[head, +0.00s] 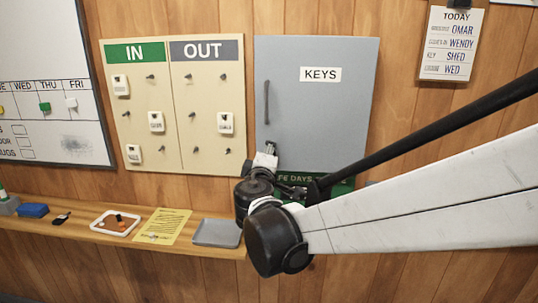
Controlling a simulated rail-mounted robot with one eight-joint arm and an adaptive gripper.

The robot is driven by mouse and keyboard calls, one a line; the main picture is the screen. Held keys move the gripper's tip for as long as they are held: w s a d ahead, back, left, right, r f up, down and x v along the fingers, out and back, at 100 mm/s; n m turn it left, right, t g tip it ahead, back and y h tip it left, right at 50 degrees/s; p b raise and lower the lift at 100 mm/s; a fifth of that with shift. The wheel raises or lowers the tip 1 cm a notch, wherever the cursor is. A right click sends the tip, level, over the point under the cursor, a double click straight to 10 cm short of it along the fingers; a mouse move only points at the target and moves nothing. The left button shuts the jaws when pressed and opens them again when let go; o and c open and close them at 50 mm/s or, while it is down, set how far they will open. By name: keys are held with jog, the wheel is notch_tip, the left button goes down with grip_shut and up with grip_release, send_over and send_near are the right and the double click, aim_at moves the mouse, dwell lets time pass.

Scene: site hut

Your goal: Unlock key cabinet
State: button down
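The key cabinet (335,105) is a grey-blue box on the wood-panelled wall, with a white KEYS label. Its door looks shut, with a dark vertical handle (266,102) at its left side. My gripper (267,158) is at the cabinet's lower left, below the handle. The wrist and forearm cover much of the gripper, so its fingers and anything between them cannot be made out. I cannot tell whether it touches the door. No lock or key can be made out; the cabinet's lower part is partly behind my arm.
A cream IN/OUT board (175,108) with pegs and white tags hangs left of the cabinet. A whiteboard (45,80) is further left. A shelf (85,231) below holds a white-rimmed tray (96,227), a yellow sheet (163,226) and a grey tray (216,233). A TODAY clipboard (452,42) hangs right.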

jog(key=c, duration=1.4)
grip_release()
jog(key=s, duration=0.8)
jog(key=s+a, duration=0.1)
jog(key=s, duration=0.3)
jog(key=shift+a, duration=0.1)
jog(key=s+d+f+m+g+h, duration=0.1)
jog(key=s+d+f+m+g, duration=0.25)
jog(key=d, duration=0.55)
jog(key=s+d+f+m+g+h, duration=0.1)
jog(key=s+d+f+m+g, duration=0.25)
jog(key=d, duration=0.55)
jog(key=s+d+f+m+g+y, duration=0.1)
jog(key=s+f+m, duration=0.1)
jog(key=s, duration=0.2)
jog(key=s+d+f+m+g+y, duration=0.1)
jog(key=s+f+m, duration=0.1)
jog(key=s, duration=0.3)
jog(key=s+d+f+m+g+y, duration=0.1)
jog(key=s+f+m+g, duration=0.1)
jog(key=s, duration=0.3)
jog(key=shift+d+f+m+y, duration=0.3)
jog(key=shift+d+m+y, duration=0.1)
jog(key=shift+m, duration=0.1)
